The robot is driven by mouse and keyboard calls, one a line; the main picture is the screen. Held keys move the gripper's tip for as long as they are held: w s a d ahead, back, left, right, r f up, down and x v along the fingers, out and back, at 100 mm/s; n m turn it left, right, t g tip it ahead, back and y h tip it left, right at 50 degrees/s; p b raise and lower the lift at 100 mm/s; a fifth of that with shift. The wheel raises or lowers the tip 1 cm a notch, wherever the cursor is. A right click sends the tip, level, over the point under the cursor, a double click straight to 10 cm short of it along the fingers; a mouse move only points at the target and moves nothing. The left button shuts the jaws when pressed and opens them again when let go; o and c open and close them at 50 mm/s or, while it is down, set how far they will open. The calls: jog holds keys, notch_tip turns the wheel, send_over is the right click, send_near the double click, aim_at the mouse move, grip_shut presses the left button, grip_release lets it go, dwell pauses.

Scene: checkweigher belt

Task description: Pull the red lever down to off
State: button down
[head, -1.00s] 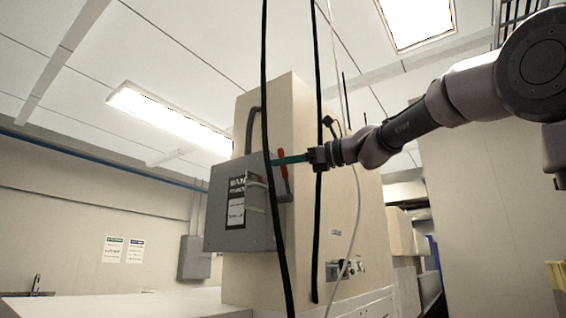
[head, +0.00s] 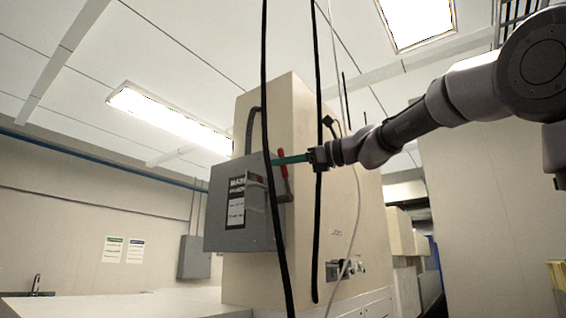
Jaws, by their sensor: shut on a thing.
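The red lever (head: 283,158) sits on the right side of a grey switch box (head: 225,215), with its red grip pointing up. The box is fixed to a cream column and carries a black and white label. The fingertips are small in the view and partly hidden by a black cable, so the exact hold is hard to make out.
A black cable (head: 271,120) hangs in front of the box, and another (head: 318,230) hangs before the column (head: 300,255). A pale thin cable hangs near my gripper. A smaller grey box (head: 194,258) is on the back wall. A white surface (head: 130,305) lies below.

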dwell(0.4)
jog(key=shift+s+a+f+n+h, duration=0.25)
jog(key=shift+s+a+f+n, duration=0.3)
jog(key=shift+n, duration=0.6)
jog(key=shift+s+a+f+n+h, duration=0.35)
jog(key=shift+s+f+n, duration=0.45)
jog(key=shift+n, duration=0.4)
jog(key=shift+s+a+f+n+h, duration=0.2)
jog(key=shift+s+a+f+n, duration=0.35)
jog(key=shift+n, duration=0.6)
jog(key=shift+s+f, duration=0.1)
jog(key=shift+f, duration=0.05)
jog(key=c, duration=0.8)
grip_release()
jog(key=shift+d, duration=0.1)
